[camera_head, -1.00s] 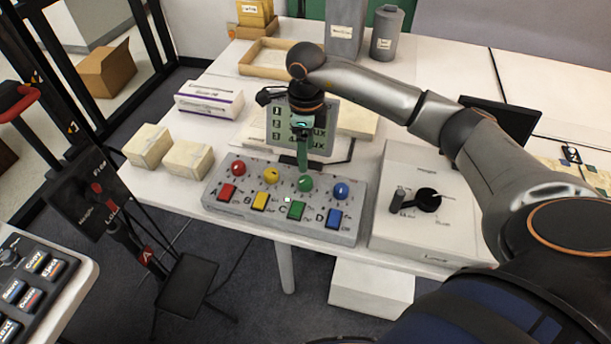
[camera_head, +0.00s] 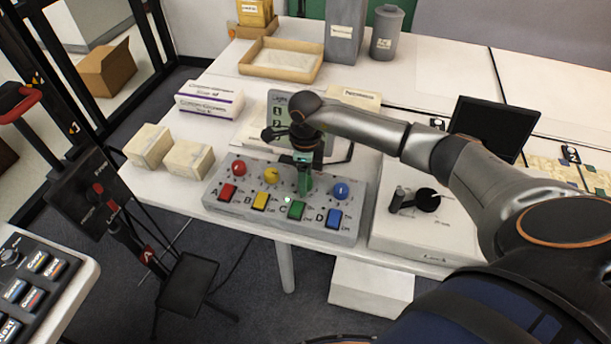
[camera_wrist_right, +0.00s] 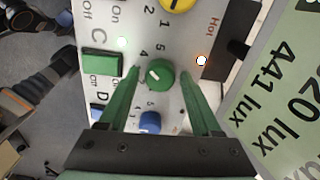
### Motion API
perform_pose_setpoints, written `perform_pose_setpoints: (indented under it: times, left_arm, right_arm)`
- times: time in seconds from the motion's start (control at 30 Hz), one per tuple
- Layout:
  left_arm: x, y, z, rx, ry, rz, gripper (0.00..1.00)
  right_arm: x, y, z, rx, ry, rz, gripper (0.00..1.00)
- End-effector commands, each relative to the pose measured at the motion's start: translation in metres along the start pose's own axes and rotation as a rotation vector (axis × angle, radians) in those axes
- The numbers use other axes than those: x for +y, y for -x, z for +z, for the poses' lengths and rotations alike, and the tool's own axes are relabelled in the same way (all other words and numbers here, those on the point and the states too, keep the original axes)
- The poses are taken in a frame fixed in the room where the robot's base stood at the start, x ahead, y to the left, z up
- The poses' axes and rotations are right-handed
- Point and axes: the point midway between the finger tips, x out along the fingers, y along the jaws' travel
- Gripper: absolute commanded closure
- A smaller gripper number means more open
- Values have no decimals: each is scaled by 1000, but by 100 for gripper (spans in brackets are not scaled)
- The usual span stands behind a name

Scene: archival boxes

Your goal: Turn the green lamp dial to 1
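The green lamp dial is a round knob on the grey control panel (camera_head: 235,205). In the right wrist view the green dial (camera_wrist_right: 160,74) lies between the two green fingers, with numbers printed around it and a light pointer mark on its top. My right gripper (camera_head: 304,186) hangs over the dial in the head view and mostly hides it. In the right wrist view the gripper (camera_wrist_right: 162,85) is open, one finger on each side of the dial, with visible gaps. A green button (camera_head: 297,210) sits in front of the dial. My left gripper does not show.
Red (camera_head: 239,168), yellow (camera_head: 271,175) and blue (camera_head: 341,190) dials share the panel. A lux display (camera_head: 279,112) stands behind it. A white box with a black knob (camera_head: 428,200) is at the right; cream boxes (camera_head: 188,160) are at the left.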

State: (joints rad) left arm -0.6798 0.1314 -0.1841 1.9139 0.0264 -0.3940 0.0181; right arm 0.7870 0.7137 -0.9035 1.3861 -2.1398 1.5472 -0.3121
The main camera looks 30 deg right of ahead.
Motion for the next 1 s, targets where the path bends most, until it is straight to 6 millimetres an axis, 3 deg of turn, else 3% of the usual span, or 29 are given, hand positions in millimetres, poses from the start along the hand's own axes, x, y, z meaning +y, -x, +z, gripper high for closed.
perform_pose_setpoints:
  times: [0.07,0.57,1.0]
  left_arm:
    - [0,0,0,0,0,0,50]
    - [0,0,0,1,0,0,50]
    - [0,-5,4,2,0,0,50]
  right_arm:
    - [0,0,0,0,0,0,45]
    - [0,1,0,0,0,0,100]
    - [0,-1,0,-1,64,0,100]
